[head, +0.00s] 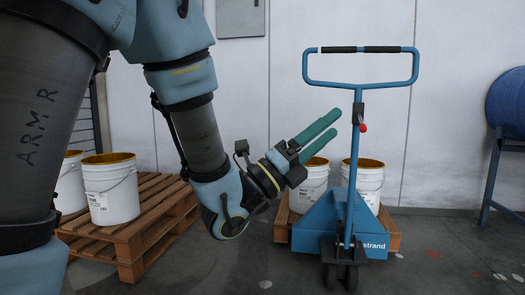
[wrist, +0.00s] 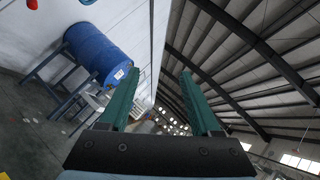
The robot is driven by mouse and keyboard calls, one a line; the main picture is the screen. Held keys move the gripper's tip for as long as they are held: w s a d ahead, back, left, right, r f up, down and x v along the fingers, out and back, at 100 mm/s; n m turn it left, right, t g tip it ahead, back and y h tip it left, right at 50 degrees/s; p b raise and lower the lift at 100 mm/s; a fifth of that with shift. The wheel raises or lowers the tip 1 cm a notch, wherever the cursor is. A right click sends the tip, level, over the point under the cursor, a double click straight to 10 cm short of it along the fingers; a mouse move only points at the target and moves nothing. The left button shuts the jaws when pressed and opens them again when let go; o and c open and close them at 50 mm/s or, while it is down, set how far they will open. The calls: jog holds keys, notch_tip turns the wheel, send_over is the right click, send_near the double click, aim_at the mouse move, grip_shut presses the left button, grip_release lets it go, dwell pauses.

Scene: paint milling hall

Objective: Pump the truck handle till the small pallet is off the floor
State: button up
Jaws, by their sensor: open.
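The blue pallet truck (head: 330,222) stands right of centre in the head view. Its upright handle (head: 355,140) ends in a loop with a black-gripped top bar (head: 361,49) and has a small red knob below. The small pallet (head: 283,225) shows behind and beside the truck with white buckets on it; the truck hides most of it, and I cannot tell its height from the floor. My gripper (head: 328,127) has green fingers and is open and empty. It appears left of the handle shaft, below the loop, apart from it. The wrist view shows the open fingers (wrist: 160,92) with nothing between.
A larger wooden pallet (head: 140,225) with white buckets (head: 110,188) stands at left, behind my arm. A blue drum (head: 508,103) on a stand is at the right edge; the drum also shows in the wrist view (wrist: 98,52). A pale wall closes the back. Floor right of the truck is mostly clear.

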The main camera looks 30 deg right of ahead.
jog(key=w+a+f+n+t+y, duration=0.5)
jog(key=w+f+n+t+y, duration=0.15)
jog(key=w+n, duration=0.4)
jog(key=w+a+f+n+t+y, duration=0.5)
jog(key=w+f+n+t, duration=0.3)
jog(key=w, duration=0.4)
jog(key=w+a+f+n+g+y, duration=0.1)
jog(key=w+a+f+n+y, duration=0.1)
jog(key=a+f+n+y, duration=0.35)
jog(key=w+a+f+n+g+y, duration=0.1)
jog(key=a+f+n+y, duration=0.1)
jog(key=a+n, duration=0.55)
jog(key=s+a+f+n+g+y, duration=0.35)
jog(key=s+a+n, duration=0.3)
jog(key=a, duration=0.25)
jog(key=s+a+f+n+g+y, duration=0.2)
jog(key=s+a+f+n+g, duration=0.25)
jog(key=a+n, duration=0.35)
notch_tip(320, 180, up, 34)
jog(key=a+m+p, duration=0.1)
jog(key=p, duration=3.2)
jog(key=shift+s, duration=0.45)
